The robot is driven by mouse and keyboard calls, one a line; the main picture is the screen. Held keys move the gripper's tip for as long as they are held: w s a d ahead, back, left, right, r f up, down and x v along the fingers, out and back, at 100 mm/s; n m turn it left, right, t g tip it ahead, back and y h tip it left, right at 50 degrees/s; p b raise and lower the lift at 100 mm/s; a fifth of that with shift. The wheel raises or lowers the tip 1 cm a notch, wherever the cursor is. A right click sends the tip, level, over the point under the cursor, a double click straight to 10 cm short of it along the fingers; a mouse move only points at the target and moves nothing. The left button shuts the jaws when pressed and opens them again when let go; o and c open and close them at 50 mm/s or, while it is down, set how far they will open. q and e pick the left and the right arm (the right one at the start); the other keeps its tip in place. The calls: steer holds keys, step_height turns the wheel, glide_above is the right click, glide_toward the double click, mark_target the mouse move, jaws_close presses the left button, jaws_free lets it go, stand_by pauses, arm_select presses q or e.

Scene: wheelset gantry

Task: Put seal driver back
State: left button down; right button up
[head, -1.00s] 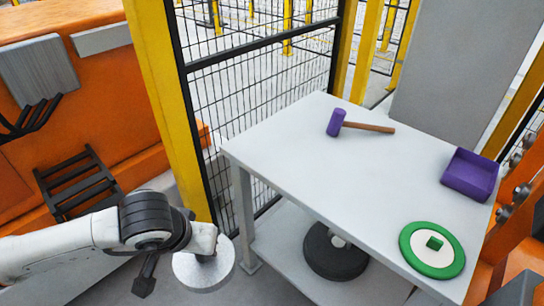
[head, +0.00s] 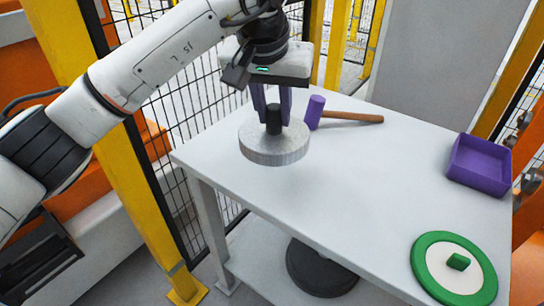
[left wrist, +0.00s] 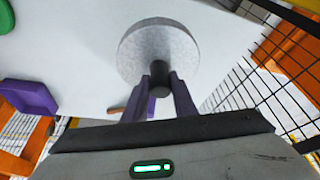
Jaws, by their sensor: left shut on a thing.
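The seal driver (head: 275,148) is a grey metal disc with a dark upright handle. My left gripper (head: 273,112) is shut on the dark handle and holds the disc flat, over the left back part of the table. The disc looks to be above the tabletop, but the exact gap is hard to tell. In the left wrist view the disc (left wrist: 157,45) lies beyond the purple fingers, which close on its handle (left wrist: 159,78). My right gripper is not in view.
The grey table (head: 350,200) bears a purple-headed mallet (head: 315,112) just behind the disc, a purple tray (head: 480,165) and a green-rimmed white disc (head: 453,268). A dark round object (head: 320,270) lies on the lower shelf. A yellow post (head: 125,160) and mesh fence stand left. The table's middle is clear.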

mark_target(273, 132)
arm_select(q)
steer(key=shift+x, duration=1.25)
steer(key=f, duration=0.3)
steer(key=shift+s+a+f, duration=0.1)
steer(key=shift+s+f, duration=0.1)
steer(key=shift+s, duration=0.05)
step_height(273, 132, down, 3)
steer(key=shift+f+b, duration=0.15)
steer(key=shift+b, duration=0.15)
steer(key=shift+f, duration=0.45)
steer(key=c, duration=1.5)
jaws_free()
steer(key=shift+f, duration=0.1)
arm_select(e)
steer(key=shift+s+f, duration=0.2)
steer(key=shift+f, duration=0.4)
arm_select(q)
steer(key=shift+o, duration=0.2)
